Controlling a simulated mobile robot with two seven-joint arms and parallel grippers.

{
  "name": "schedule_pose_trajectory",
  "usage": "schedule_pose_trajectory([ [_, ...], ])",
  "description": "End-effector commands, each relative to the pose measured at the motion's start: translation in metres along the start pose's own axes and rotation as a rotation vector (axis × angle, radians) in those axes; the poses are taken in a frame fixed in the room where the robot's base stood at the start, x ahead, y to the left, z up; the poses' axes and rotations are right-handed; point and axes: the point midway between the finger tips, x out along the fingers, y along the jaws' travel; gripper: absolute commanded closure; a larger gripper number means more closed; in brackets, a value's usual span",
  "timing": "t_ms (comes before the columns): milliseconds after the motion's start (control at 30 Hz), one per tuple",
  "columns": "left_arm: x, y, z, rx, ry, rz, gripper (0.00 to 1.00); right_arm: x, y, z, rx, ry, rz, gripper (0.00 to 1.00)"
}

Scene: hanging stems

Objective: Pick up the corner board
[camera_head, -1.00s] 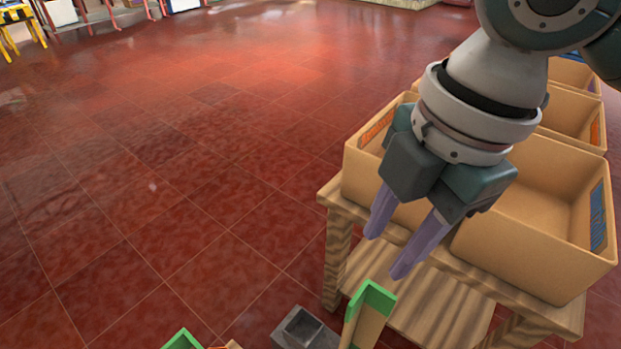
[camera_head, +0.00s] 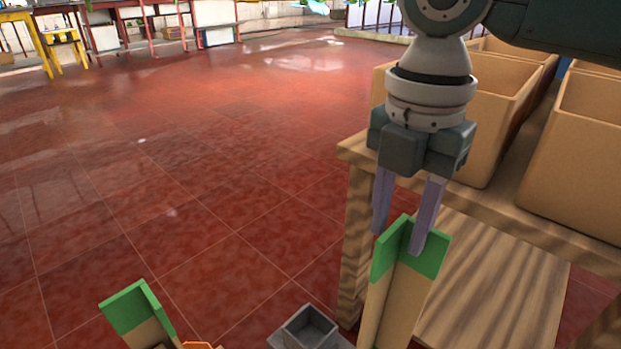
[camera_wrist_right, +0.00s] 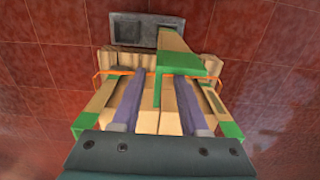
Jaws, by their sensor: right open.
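A tall tan corner board (camera_head: 395,300) with a green, L-shaped top end stands upright, slightly tilted, in the head view; its lower part is cut off by the frame. A second green-topped corner board (camera_head: 140,312) stands at the lower left. My right gripper (camera_head: 398,240) points down, open, at the first board's green top; one finger overlaps it in the picture, and contact cannot be told. In the right wrist view a green-ended board (camera_wrist_right: 182,63) lies just ahead of and partly between the spread fingers (camera_wrist_right: 155,75). My left gripper is not in view.
A wooden table (camera_head: 358,235) with a lower shelf and cardboard boxes (camera_head: 500,120) stands close on the right. A grey block with a square hollow (camera_head: 310,328) sits between the boards. An orange strap (camera_wrist_right: 222,76) shows in the wrist view. Red floor at left is open.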

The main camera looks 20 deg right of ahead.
Motion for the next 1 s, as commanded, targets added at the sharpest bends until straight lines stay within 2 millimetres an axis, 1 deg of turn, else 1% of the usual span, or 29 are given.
schedule_pose_trajectory([
  [33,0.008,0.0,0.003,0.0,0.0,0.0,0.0,0.012,0.0,0.0,0.0,0.001,-0.002,0.56],
  [167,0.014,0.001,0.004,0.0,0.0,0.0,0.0,0.021,0.001,0.0,0.001,0.001,0.0,0.56],
  [367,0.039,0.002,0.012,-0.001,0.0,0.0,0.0,0.051,0.002,0.002,0.001,0.001,0.0,0.56],
  [433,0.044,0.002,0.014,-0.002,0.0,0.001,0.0,0.061,0.002,0.002,0.0,0.001,0.0,0.56],
  [533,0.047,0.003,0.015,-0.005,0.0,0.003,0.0,0.067,0.002,0.002,-0.001,-0.001,0.001,0.56],
  [700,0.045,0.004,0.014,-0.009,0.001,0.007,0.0,0.064,0.002,0.002,-0.001,-0.001,0.001,0.56],
  [733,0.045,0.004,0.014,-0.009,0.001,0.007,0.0,0.064,0.002,0.002,-0.001,-0.001,0.001,0.57],
  [767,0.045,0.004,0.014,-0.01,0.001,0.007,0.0,0.064,0.002,0.002,-0.001,-0.001,0.001,0.61],
  [1000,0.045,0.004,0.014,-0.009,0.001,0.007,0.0,0.064,0.002,0.002,0.0,-0.001,0.001,0.88],
])
